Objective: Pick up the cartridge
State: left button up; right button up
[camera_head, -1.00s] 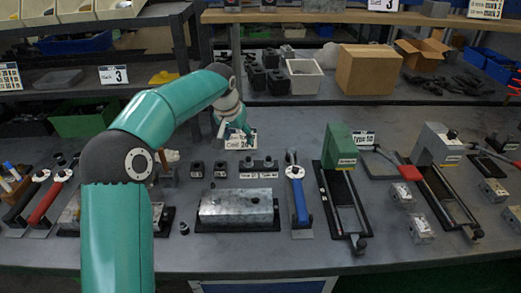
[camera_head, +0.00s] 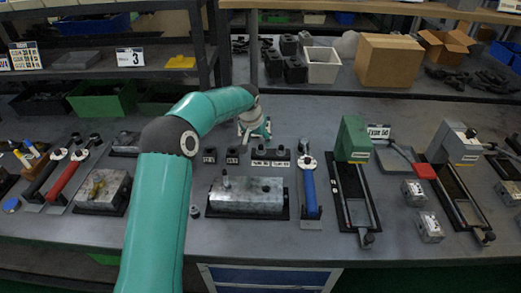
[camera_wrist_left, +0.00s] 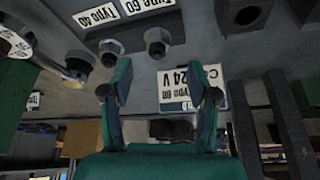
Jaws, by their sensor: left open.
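Two metal hex-topped cartridges stand side by side in the left wrist view, one near the middle (camera_wrist_left: 155,42) and one to its left (camera_wrist_left: 110,52). White labels reading Type 60 and Type 40 lie beside them. In the head view they stand in a small black rack (camera_head: 271,162), too small to make out well. My left gripper (camera_wrist_left: 160,92) is open and empty, its fingertips spread on either side of the middle cartridge's line and apart from it. In the head view this gripper (camera_head: 255,130) is just behind the rack. My right gripper is in neither view.
A white Coil 24 V Type 60 label (camera_wrist_left: 188,88) lies by the fingers. Black coils (camera_head: 232,156) stand left of the rack. A metal block (camera_head: 245,195) and a blue-handled wrench (camera_head: 310,192) lie in front. A green press (camera_head: 352,140) stands to the right.

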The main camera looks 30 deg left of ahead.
aim_at(260, 147)
pick_arm(q)
jog(key=x, duration=0.2)
jog(key=p+x, duration=0.1)
jog(key=x, duration=0.2)
jog(key=shift+s+d, duration=0.2)
grip_shut()
